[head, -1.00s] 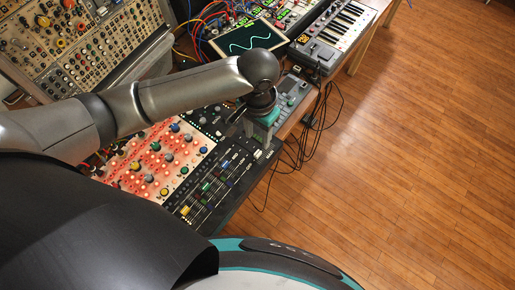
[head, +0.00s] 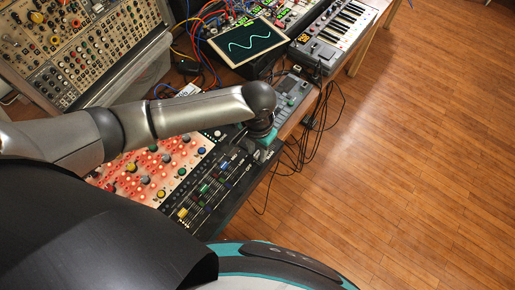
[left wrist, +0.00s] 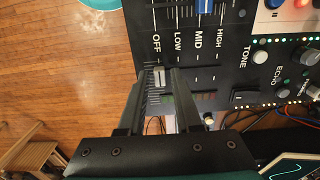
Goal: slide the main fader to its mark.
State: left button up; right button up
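My left gripper (left wrist: 158,73) reaches down to the edge of the black fader panel (left wrist: 222,50). Its two dark fingers are apart, with a white fader cap (left wrist: 159,78) in the gap between their tips; I cannot tell whether either finger touches it. The cap sits by a scale of tick lines, near the printed word OFF; LOW, MID and HIGH are printed further right. In the head view the gripper's teal part (head: 266,142) is over the far right end of the panel, and the wrist hides the fingers. My right gripper is not in view.
A blue fader cap (left wrist: 205,6) is on the same panel. Lit orange knob panels (head: 160,165) lie to the left in the head view. An oscilloscope (head: 248,42) and a small keyboard (head: 338,30) stand beyond. Loose black cables (head: 312,125) hang over the table's right edge.

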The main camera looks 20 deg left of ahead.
pick_arm(q)
grip_shut()
dwell(1.1)
